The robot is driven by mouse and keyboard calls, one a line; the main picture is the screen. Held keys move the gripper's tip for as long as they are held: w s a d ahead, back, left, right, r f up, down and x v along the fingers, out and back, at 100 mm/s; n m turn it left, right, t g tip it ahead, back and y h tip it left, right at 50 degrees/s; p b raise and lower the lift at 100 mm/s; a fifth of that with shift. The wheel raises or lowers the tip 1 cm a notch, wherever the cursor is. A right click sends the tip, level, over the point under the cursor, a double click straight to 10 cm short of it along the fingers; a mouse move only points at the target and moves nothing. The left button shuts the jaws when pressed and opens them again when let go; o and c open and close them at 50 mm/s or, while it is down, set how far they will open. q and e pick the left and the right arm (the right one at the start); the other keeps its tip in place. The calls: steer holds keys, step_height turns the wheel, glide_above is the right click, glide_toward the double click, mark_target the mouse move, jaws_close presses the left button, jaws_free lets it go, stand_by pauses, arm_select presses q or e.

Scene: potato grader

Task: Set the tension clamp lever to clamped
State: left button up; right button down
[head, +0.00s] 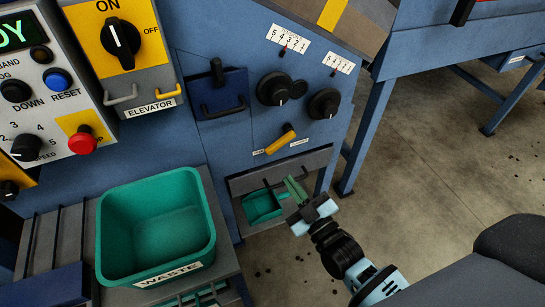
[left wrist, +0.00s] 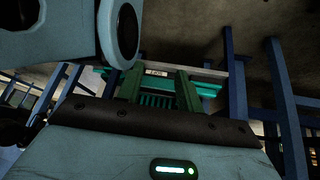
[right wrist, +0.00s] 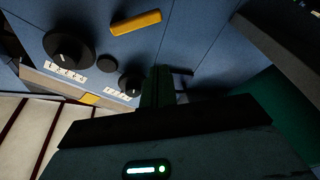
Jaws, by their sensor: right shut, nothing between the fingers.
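The yellow lever (head: 282,141), apparently the tension clamp lever, is on the blue panel below two black knobs. In the head view it lies slanted, its lower end to the left, between two small labels too small to read. It also shows in the right wrist view (right wrist: 136,22). My right gripper (head: 295,187) is shut and empty, below the lever and apart from it, in front of the recess with the small green bin. Its closed fingers show in the right wrist view (right wrist: 157,88). My left gripper (left wrist: 160,88) shows only in the left wrist view, fingers apart, nothing between them.
Two black knobs (head: 275,90) with number scales sit above the lever. A small green bin (head: 262,206) stands in the recess below it. A green waste bin (head: 157,281) stands at lower left. A red button (head: 82,143) is on the control box. Open floor lies to the right.

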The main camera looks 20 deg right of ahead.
mark_target(276, 150)
arm_select(q)
steer(key=shift+w+a+f+b, duration=0.1)
steer(key=shift+w+f+b, duration=0.3)
steer(key=shift+f+b, duration=0.15)
arm_select(e)
steer(key=shift+w+r+n+t, duration=0.15)
steer(key=shift+w+r+t, duration=0.15)
steer(key=shift+w, duration=0.3)
steer(key=shift+w+r+n+t, duration=0.15)
steer(key=shift+w+r+t, duration=0.15)
steer(key=shift+w, duration=0.3)
arm_select(q)
steer(key=shift+s, duration=0.1)
arm_select(e)
steer(key=shift+w, duration=0.1)
